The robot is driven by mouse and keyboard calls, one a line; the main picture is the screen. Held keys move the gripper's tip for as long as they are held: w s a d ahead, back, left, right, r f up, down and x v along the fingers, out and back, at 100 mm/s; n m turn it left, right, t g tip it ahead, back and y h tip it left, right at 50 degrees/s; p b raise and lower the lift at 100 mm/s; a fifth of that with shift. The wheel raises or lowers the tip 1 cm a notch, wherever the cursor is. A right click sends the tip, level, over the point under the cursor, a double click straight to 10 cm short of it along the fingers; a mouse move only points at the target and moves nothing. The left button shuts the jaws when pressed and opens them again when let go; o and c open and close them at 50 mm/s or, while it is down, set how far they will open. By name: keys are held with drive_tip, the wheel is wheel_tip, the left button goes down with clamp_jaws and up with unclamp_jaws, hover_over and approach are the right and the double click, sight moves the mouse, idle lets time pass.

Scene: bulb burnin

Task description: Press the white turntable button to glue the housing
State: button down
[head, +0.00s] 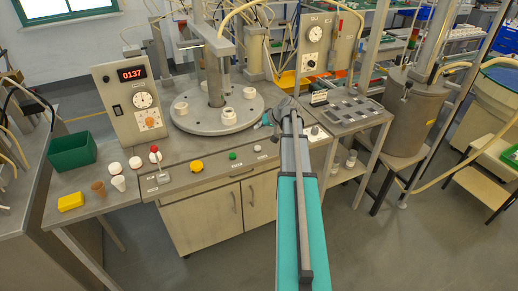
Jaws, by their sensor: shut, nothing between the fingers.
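The turntable (190,122) is a round grey disc on the bench, with several white ring-shaped housings (229,116) on it. A small white button (257,148) sits on the bench front, right of a green button (232,155) and a larger yellow button (197,166). My arm reaches in from the bottom, right of the white button. My gripper (285,106) is small and dark at its far end, near the turntable's right edge. It is shut and empty, apart from the white button. Its fingertips are hard to make out.
A control panel (118,98) reading 0137 stands left of the turntable. A red-knobbed lever (154,150), white cups, a green bin (72,151) and a yellow block (71,201) are at the left. A side table with a dark tray (345,112) stands at the right.

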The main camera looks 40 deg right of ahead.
sight(259, 148)
drive_tip(key=shift+f+b, duration=3.85)
drive_tip(key=shift+f, duration=0.2)
drive_tip(key=shift+f+b, duration=0.9)
drive_tip(key=shift+r, duration=0.1)
drive_tip(key=shift+w+r+p, duration=0.1)
drive_tip(key=shift+r+p, duration=0.75)
drive_tip(key=shift+p, duration=0.1)
wheel_tip(259, 148, up, 5)
drive_tip(key=p, duration=0.5)
idle(0.9)
